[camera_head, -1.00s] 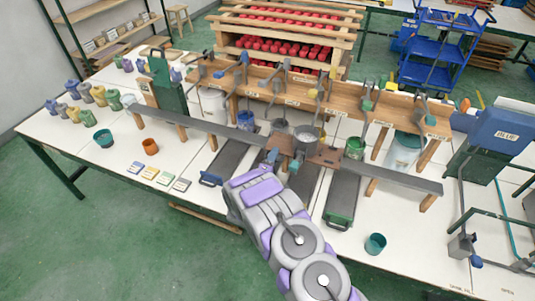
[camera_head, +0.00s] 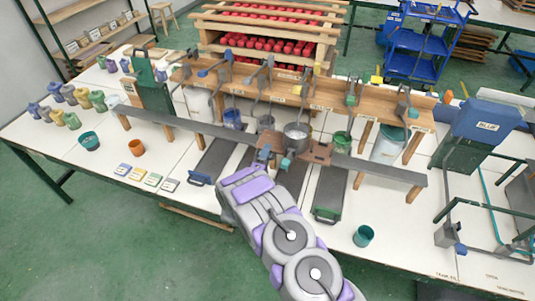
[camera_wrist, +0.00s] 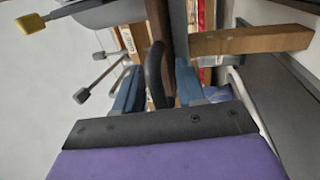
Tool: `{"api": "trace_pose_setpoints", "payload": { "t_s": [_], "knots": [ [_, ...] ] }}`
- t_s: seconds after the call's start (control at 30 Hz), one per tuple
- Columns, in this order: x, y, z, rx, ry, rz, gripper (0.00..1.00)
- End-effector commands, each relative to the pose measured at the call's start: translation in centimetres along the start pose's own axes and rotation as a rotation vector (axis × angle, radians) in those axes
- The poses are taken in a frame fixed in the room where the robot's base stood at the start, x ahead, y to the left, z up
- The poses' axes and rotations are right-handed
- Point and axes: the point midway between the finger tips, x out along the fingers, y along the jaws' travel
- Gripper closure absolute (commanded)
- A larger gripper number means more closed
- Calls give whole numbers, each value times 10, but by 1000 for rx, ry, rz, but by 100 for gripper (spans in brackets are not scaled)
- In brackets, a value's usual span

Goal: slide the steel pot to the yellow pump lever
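The steel pot (camera_head: 296,136) sits upright on a brown carriage (camera_head: 318,153) on the long grey rail, in the head view. The yellow pump lever (camera_head: 297,90) is on the wooden bench rack just behind the pot; a yellow-tipped lever (camera_wrist: 31,23) shows at the top left of the wrist view. My gripper (camera_head: 286,163) is at the front of the carriage, below the pot. In the wrist view its blue fingers (camera_wrist: 158,90) stand on both sides of a black curved handle (camera_wrist: 156,75) and appear shut on it. The handle's attachment is partly hidden.
The grey rail (camera_head: 385,170) runs across the table front. Other levers line the wooden rack (camera_head: 335,98). A teal cup (camera_head: 363,236) stands at the front right.

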Motion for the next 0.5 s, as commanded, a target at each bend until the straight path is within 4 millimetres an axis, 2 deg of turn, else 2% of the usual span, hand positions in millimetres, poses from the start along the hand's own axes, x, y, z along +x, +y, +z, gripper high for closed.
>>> {"api": "trace_pose_setpoints", "payload": {
  "t_s": [0.13, 0.27, 0.37, 0.5],
  "knots": [
    [-2, 0, 0, 0, 1, -2, 61],
    [-15, 0, 1, -1, 2, -4, 61],
    [-32, 1, 3, 2, 4, -2, 61],
    [-63, 0, 3, 0, 5, -6, 61]
  ]
}}
